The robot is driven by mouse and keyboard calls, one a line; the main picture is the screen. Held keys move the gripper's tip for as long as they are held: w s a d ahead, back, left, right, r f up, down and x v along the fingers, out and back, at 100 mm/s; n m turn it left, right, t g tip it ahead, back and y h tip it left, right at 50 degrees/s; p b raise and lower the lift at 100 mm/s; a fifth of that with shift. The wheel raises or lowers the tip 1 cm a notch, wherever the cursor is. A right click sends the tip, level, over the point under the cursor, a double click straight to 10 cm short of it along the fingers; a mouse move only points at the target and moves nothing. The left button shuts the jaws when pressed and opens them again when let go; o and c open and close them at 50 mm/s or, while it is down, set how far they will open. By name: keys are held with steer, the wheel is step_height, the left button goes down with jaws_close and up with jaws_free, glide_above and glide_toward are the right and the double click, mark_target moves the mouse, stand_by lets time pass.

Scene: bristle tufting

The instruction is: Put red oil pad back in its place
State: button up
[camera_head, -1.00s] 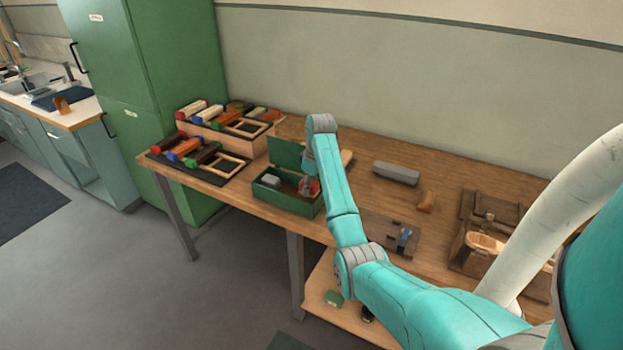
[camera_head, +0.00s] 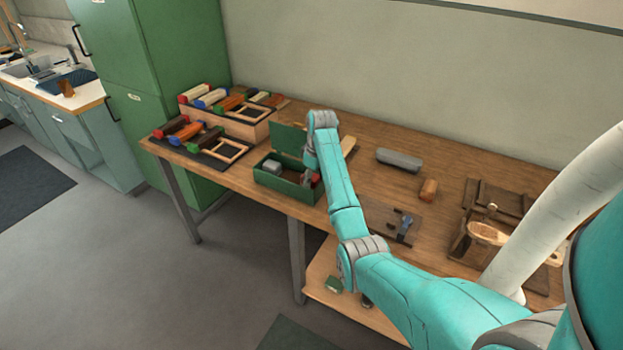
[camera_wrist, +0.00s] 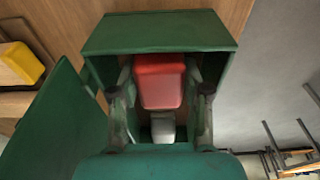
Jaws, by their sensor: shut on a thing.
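The red oil pad (camera_wrist: 160,80) is between the two fingers of my gripper (camera_wrist: 161,105), which is shut on it. In the wrist view the pad lies within the walls of the open green box (camera_wrist: 160,30). I cannot tell whether it touches the floor of the box. In the head view my gripper (camera_head: 309,180) reaches into the right end of the green box (camera_head: 285,188), and only a sliver of red shows there. A grey block (camera_wrist: 163,127) is in the box beside the red pad; it also shows in the head view (camera_head: 272,167).
The box's raised lid (camera_head: 289,139) stands at its back. Racks with coloured-ended brushes (camera_head: 200,150) stand to the left. A grey bar (camera_head: 398,160), a brown block (camera_head: 429,189) and a wooden fixture (camera_head: 490,232) are to the right on the bench.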

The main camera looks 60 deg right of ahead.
steer(key=shift+f, duration=0.55)
stand_by(0.4)
steer(key=o, duration=1.5)
